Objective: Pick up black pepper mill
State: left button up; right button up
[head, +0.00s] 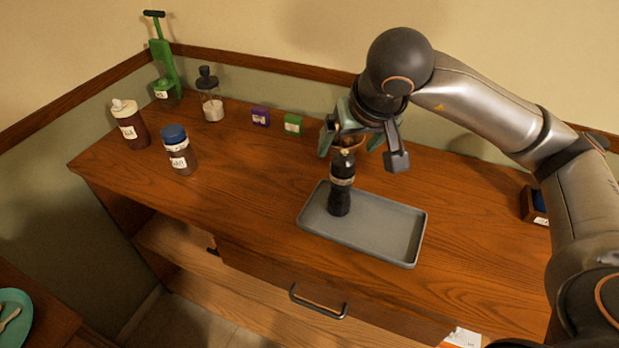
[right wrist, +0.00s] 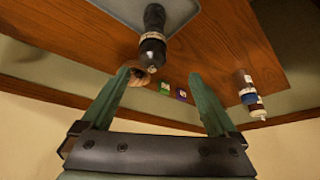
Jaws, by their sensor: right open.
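The black pepper mill (head: 340,186) stands upright on the left part of a grey tray (head: 390,243) on the wooden counter. My right gripper (head: 350,146) is open, just behind and above the mill's top in the head view. I cannot tell if the left finger touches anything. My left gripper is not in view.
A brown bowl-like item (head: 346,137) is partly hidden behind my right gripper.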

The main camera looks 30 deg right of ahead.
aim_at(340, 191)
jog(key=x, duration=0.4)
jog(key=d+x, duration=0.1)
jog(key=x, duration=0.3)
jog(key=p+x, duration=0.1)
jog(key=x, duration=0.3)
jog(key=shift+w+d+r, duration=0.1)
jog(key=shift+w+d, duration=0.1)
jog(key=shift+d, duration=0.05)
grip_shut()
dwell(0.4)
jog(key=shift+r, duration=0.1)
